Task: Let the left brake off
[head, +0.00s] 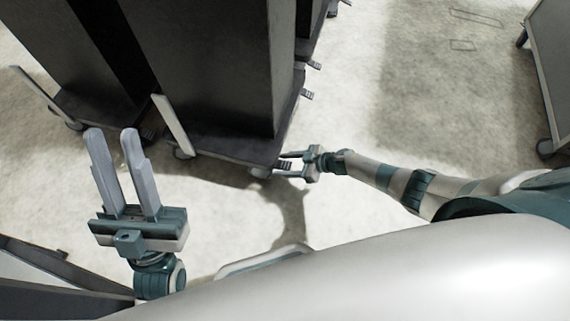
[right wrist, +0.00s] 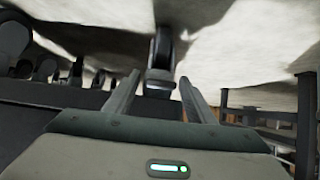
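A tall dark dispenser (head: 215,65) stands on a low wheeled base. A small ribbed dark pedal (head: 284,166), which looks like a brake, sticks out at its near right corner. A pale flat lever (head: 171,124) rises at the base's left corner; I cannot tell which part the task calls the left brake. My right gripper (head: 288,163) is open at the ribbed pedal. In the right wrist view a dark caster-like part (right wrist: 160,65) shows between and beyond the spread fingers (right wrist: 158,98); contact is unclear. My left gripper (head: 112,150) is open and empty, left of the dispenser.
Another dark dispenser with a pale lever (head: 45,95) stands to the left. More ribbed pedals (head: 307,94) stick out further back. A grey wheeled unit (head: 552,70) stands at the far right. The floor (head: 430,90) between is clear.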

